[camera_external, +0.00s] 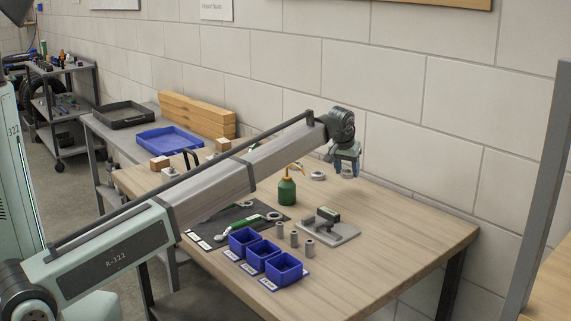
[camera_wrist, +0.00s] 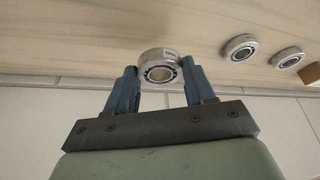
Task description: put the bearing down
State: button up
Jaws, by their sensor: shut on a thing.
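My gripper (camera_external: 347,164) is over the back right part of the wooden workbench (camera_external: 420,235). In the wrist view my gripper (camera_wrist: 159,72) is shut on a bearing, its two blue fingers on either side of it. The held bearing (camera_wrist: 158,58) is a silver ring with dark balls showing. It shows below the fingers in the external view (camera_external: 347,173), apparently a little above the bench top. Two other bearings (camera_wrist: 240,47) (camera_wrist: 287,57) lie on the bench; one shows left of my gripper in the external view (camera_external: 317,176).
A green oil can (camera_external: 287,190) stands left of my gripper. A grey plate with a handled block (camera_external: 328,225), several metal cylinders and blue bins (camera_external: 284,268) are nearer the front. The wall (camera_external: 400,90) is close behind. The bench's right end is clear.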

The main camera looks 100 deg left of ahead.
aim_at(346, 178)
jog(key=shift+f, duration=2.55)
jog(key=shift+f, duration=0.15)
jog(key=o, duration=1.1)
jog(key=shift+o, duration=0.2)
jog(key=v, duration=1.2)
jog(key=shift+s+d, duration=0.1)
